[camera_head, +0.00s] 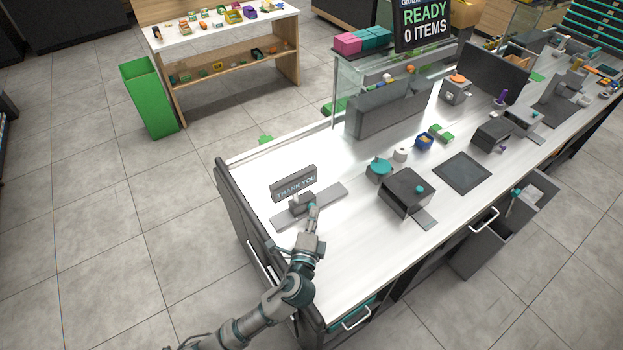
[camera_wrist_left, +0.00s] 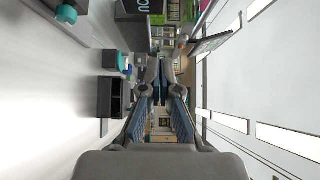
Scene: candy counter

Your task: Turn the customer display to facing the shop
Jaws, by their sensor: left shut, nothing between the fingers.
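The customer display (camera_head: 294,183) is a small dark panel with "THANK YOU" on it. It stands on a flat grey base (camera_head: 334,192) near the left end of the white counter, its lettered face toward my head camera. My left gripper (camera_head: 312,207) is shut and empty, just in front of the display's lower part. Whether it touches is unclear. Its fingers (camera_wrist_left: 159,88) fill the middle of the wrist view. My right gripper is not in view.
A long grey block (camera_head: 390,108) stands behind. Another screen (camera_head: 426,24) reads "READY 0 ITEMS". The counter's left end is mostly clear.

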